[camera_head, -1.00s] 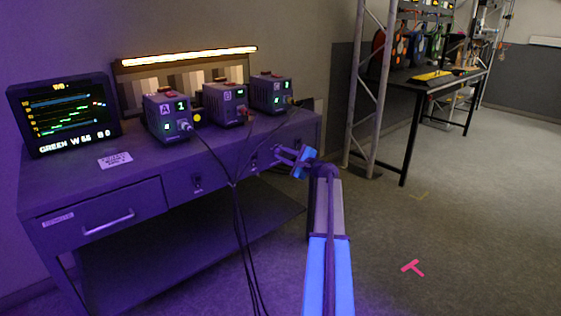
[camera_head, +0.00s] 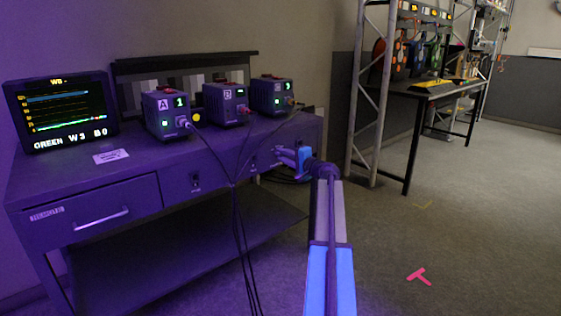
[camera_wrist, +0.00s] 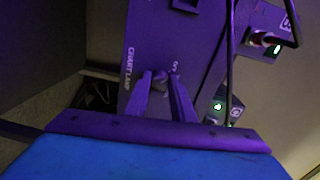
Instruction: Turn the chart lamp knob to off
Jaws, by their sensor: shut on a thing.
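The chart lamp (camera_head: 185,60) is a long bar above the grey-striped chart (camera_head: 190,77) at the back of the bench, and it is dark. In the wrist view the front panel (camera_wrist: 185,45) carries the label "CHART LAMP" and a small word by the knob. The chart lamp knob (camera_wrist: 159,74) sits between my fingertips, mostly hidden. My gripper (camera_wrist: 158,84) is shut on it. In the head view my gripper (camera_head: 277,154) reaches the bench front at its right end, where the knob is too small to tell.
The bench (camera_head: 150,154) holds a monitor (camera_head: 62,112) reading "GREEN W 3 B 0" and three camera control boxes, box A (camera_head: 163,105) among them. Black cables (camera_head: 237,220) hang down the bench front. A metal truss (camera_head: 370,100) stands to the right.

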